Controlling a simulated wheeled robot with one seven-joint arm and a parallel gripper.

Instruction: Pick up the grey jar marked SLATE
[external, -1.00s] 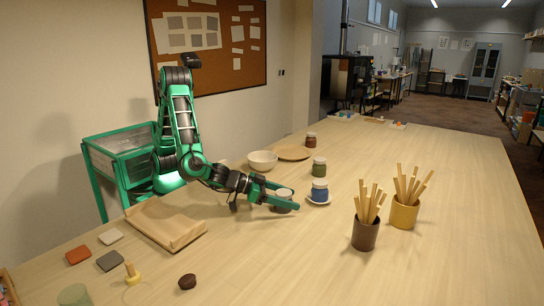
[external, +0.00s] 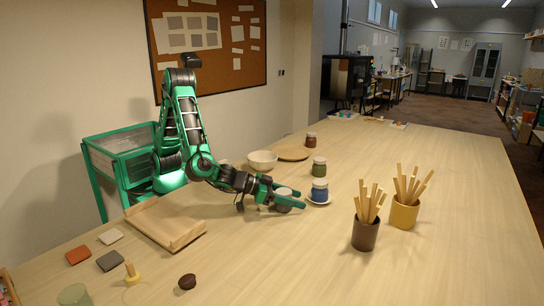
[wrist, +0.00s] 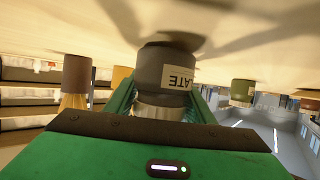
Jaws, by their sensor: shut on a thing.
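The grey jar (wrist: 165,68) is between my gripper's fingers in the wrist view, seen upside down. Its pale label shows the letters "ATE"; the rest is turned out of sight. In the external view the jar (external: 284,193) shows its pale lid above my green fingers, which hide much of its body. My gripper (external: 287,201) is low over the table and shut on the jar. I cannot tell whether the jar's base touches the table.
A blue jar (external: 320,187) on a white saucer stands just right of my fingertips, with a green jar (external: 319,168) behind it. A bowl (external: 262,161) is behind my gripper. Brown (external: 365,235) and yellow (external: 404,213) stick-filled pots stand right. The front right tabletop is clear.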

